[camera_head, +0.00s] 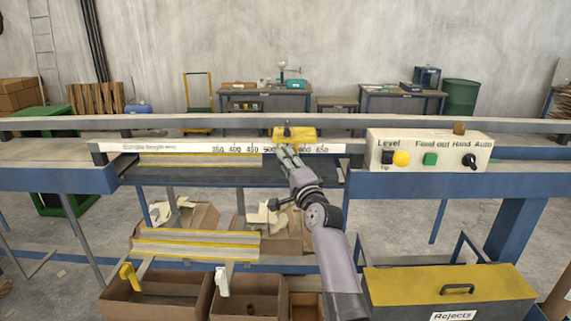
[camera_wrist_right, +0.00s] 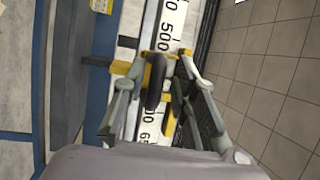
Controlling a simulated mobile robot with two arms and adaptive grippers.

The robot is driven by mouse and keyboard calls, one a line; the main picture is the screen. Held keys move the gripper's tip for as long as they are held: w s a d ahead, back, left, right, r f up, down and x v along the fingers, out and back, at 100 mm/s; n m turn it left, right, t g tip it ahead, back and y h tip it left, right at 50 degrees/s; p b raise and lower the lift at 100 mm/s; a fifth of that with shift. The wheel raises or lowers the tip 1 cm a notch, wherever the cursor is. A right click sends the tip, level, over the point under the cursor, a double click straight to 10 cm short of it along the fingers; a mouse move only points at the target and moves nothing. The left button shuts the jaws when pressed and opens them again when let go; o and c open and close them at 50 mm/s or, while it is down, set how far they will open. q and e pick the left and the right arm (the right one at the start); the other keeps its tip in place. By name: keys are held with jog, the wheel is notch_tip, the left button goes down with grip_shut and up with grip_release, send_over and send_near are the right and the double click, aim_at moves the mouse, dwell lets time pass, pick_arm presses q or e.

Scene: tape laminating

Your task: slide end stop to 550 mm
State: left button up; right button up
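The end stop is a yellow block (camera_head: 304,134) with a dark handle, sitting on the white length scale (camera_head: 200,147). In the head view it is just right of the 500 mark and left of 600, covering the marks between. In the right wrist view the yellow block (camera_wrist_right: 171,72) and its black handle (camera_wrist_right: 154,82) lie below the 500 mark. My right gripper (camera_head: 284,149) reaches up to the stop from the front. In the wrist view its fingers (camera_wrist_right: 161,66) stand apart on both sides of the handle, with some yellow showing between. My left gripper is out of view.
A control box (camera_head: 428,151) with buttons and a knob stands right of the scale. A rail (camera_head: 200,123) runs behind the scale. Below are cardboard boxes (camera_head: 157,300), yellow-edged strips (camera_head: 195,244) and a yellow-topped Rejects bin (camera_head: 448,287).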

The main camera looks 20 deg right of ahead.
jog(key=shift+o, duration=0.2)
jog(key=shift+w+a+f, duration=0.1)
jog(key=shift+a+f, duration=0.05)
jog(key=shift+a, duration=0.15)
jog(key=s+d+f, duration=0.1)
jog(key=s+f, duration=0.1)
jog(key=s, duration=0.9)
jog(key=shift+s+d, duration=0.15)
jog(key=shift+s, duration=0.25)
